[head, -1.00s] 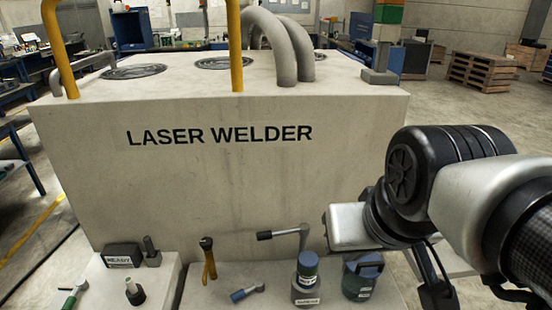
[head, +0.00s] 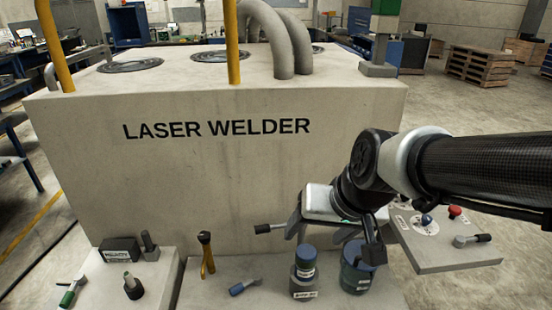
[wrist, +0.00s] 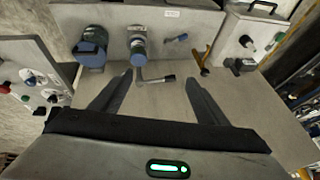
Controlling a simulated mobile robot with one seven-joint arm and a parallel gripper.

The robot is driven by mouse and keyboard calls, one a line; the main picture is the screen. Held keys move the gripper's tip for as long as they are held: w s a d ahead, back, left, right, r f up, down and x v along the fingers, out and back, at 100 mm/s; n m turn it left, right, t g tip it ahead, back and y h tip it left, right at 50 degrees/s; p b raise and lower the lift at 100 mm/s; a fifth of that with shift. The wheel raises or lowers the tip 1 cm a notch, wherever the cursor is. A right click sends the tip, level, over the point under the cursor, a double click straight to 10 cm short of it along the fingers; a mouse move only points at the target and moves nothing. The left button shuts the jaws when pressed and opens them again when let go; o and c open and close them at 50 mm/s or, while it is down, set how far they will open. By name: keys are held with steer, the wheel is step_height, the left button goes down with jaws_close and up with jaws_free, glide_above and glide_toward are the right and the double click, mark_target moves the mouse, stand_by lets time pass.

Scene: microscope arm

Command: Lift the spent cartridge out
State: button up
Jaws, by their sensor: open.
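A blue-capped cylinder (head: 304,265), seemingly the cartridge, stands upright in a grey labelled holder (head: 303,287) on the front ledge; the cylinder is also at the top of the wrist view (wrist: 138,47). A lever with a black grip (head: 270,228) is behind it; in the wrist view the lever (wrist: 155,79) lies between the fingertips. My gripper (head: 335,240) is open and empty, pointing down above and behind the cylinder, apart from it. In the wrist view its fingers (wrist: 159,79) are spread wide. How deep the cylinder sits is hidden.
A blue-green labelled canister (head: 356,275) stands right of the holder, partly behind a finger. A blue-handled tool (head: 244,287) and an orange-handled one (head: 207,258) are to the left. The laser welder (head: 215,170) rises behind. A control panel (head: 440,240) is at right.

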steer(key=w+d+x, duration=0.1)
steer(key=x, duration=0.9)
steer(key=m+h+b, duration=0.1)
steer(key=h, duration=0.2)
glide_toward(307, 251)
steer(key=shift+t, duration=0.4)
steer(key=b+x, duration=0.5)
steer(key=x, duration=0.1)
steer(key=b+x, duration=0.3)
steer(key=shift+s+f+b, duration=0.2)
steer(key=shift+f+b, duration=0.15)
steer(key=x, duration=0.1)
steer(key=b+x, duration=0.1)
steer(key=x, duration=0.1)
steer(key=b+x, duration=0.1)
steer(key=shift+s+f, duration=0.2)
steer(key=shift+f, duration=0.15)
steer(key=shift+w+f, duration=0.25)
steer(key=shift+r, duration=0.1)
jaws_close()
